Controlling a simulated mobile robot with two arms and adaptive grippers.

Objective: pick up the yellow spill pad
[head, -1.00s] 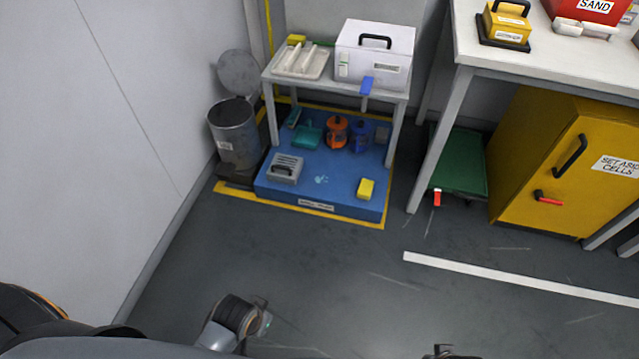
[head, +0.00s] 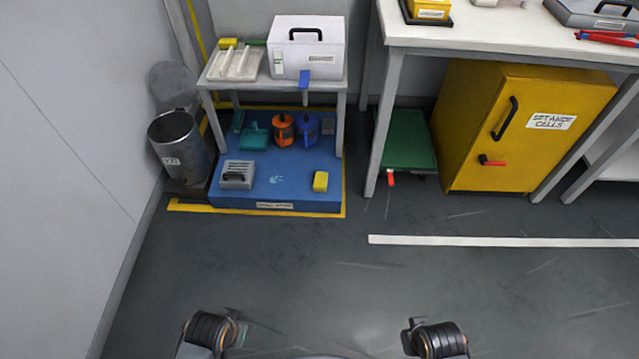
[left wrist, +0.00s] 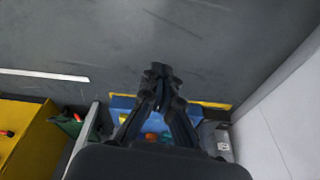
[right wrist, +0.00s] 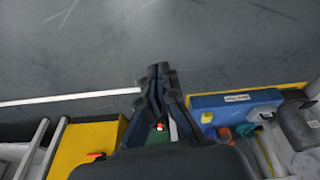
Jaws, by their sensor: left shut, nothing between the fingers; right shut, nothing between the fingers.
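A small yellow block (head: 320,181), which looks like the spill pad, lies on the right front part of the low blue platform (head: 315,200). It also shows in the right wrist view (right wrist: 207,117). My left gripper (left wrist: 160,72) is shut and empty, over bare floor in its wrist view. My right gripper (right wrist: 158,72) is shut and empty too. Both arms show at the bottom of the head view, well short of the platform. Neither gripper touches the block.
A small grey table (head: 273,90) with a white box (head: 305,55) stands over the platform's back. A grey bin (head: 178,148) is at left. A yellow cabinet (head: 490,140) stands under the workbench (head: 455,40) at right. The floor (head: 300,275) in front is clear.

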